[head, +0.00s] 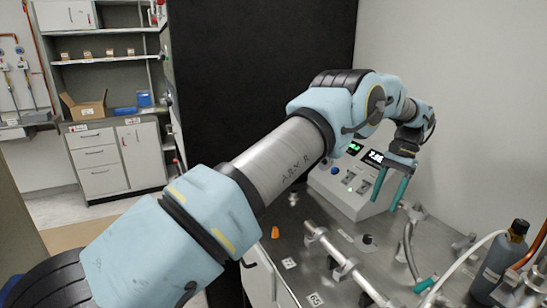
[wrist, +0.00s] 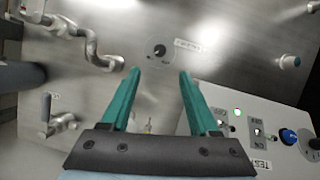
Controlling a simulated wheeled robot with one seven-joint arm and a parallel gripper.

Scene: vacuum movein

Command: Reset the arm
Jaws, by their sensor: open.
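My gripper (head: 391,187) has two teal fingers and hangs at the end of my outstretched arm, above the metal bench, in front of the control box. In the wrist view my gripper (wrist: 157,72) is open and nothing is between its fingers. A black knob (wrist: 158,51) on the bench plate shows just beyond the fingertips, apart from them. The light control box (head: 350,185) has a lit display, switches and a blue button; it also shows at the lower right of the wrist view (wrist: 262,115). My arm hides part of the bench and the box.
Metal pipes and a valve (head: 330,250) run along the bench (head: 415,262). A dark bottle (head: 499,262) with a white hose stands at the right. An orange piece (head: 275,232) lies near the left edge. A black panel (head: 262,75) rises behind. Shelves and a cabinet (head: 118,155) stand far left.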

